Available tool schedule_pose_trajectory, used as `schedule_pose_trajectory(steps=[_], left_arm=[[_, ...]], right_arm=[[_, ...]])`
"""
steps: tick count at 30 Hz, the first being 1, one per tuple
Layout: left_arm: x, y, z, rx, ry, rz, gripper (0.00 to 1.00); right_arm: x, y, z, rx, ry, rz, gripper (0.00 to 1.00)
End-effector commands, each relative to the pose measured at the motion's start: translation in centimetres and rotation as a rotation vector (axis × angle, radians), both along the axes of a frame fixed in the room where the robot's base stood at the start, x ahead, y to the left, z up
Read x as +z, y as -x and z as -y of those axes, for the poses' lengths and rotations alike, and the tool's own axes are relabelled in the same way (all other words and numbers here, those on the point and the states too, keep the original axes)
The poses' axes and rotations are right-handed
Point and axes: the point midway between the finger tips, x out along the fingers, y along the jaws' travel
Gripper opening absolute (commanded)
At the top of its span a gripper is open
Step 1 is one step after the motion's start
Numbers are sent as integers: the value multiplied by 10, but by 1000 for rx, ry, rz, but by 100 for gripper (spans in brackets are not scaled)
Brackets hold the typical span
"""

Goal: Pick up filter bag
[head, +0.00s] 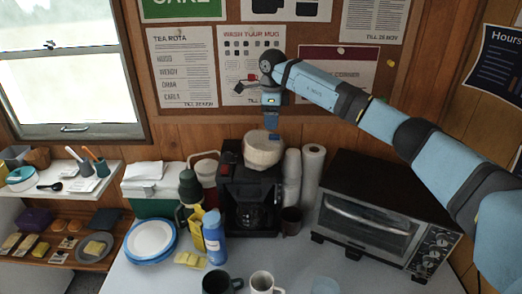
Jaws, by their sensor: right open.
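A pale cream, rounded bundle (262,152), which looks like the filter bag, sits on top of the black coffee maker (237,190). My right arm reaches in from the right, over the toaster oven. My right gripper (271,122) points down directly above the bundle, with its fingertips at or close to the bundle's top. It is open. I cannot tell whether the fingers touch the bundle. My left gripper is not in view.
A toaster oven (365,222) stands right of the coffee maker, with stacked white cups (292,180) and a paper roll (312,170) between. Left are a blue bottle (214,238), flasks and plates (150,239). Mugs (262,282) stand in front.

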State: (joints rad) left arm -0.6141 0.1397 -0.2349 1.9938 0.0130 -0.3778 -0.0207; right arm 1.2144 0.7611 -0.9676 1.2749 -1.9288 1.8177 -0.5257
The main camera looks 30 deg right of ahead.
Motion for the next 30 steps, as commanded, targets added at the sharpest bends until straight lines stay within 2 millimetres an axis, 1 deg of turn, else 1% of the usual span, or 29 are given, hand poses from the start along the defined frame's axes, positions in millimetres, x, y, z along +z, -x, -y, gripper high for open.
schedule_pose_trajectory(steps=[6,9,12,18,19,20,21,23,24,25,30], left_arm=[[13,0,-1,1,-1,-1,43],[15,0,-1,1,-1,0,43],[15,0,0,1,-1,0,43],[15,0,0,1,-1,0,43],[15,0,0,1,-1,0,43],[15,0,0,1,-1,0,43],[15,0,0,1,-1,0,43],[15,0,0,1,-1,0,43],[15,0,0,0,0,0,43],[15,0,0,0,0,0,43],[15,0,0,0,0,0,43]], right_arm=[[-30,10,0,0,1,-4,51],[-42,9,0,-1,-1,-3,51],[-48,9,0,-1,0,-1,51],[-49,9,0,0,0,0,51],[-49,9,0,0,0,0,46],[-49,9,0,0,0,0,40],[-49,9,0,0,-1,-1,30],[-49,9,0,0,-1,-1,17],[-49,9,0,0,-1,-1,7],[-49,9,0,0,-1,-1,0],[-49,9,0,0,0,0,0]])
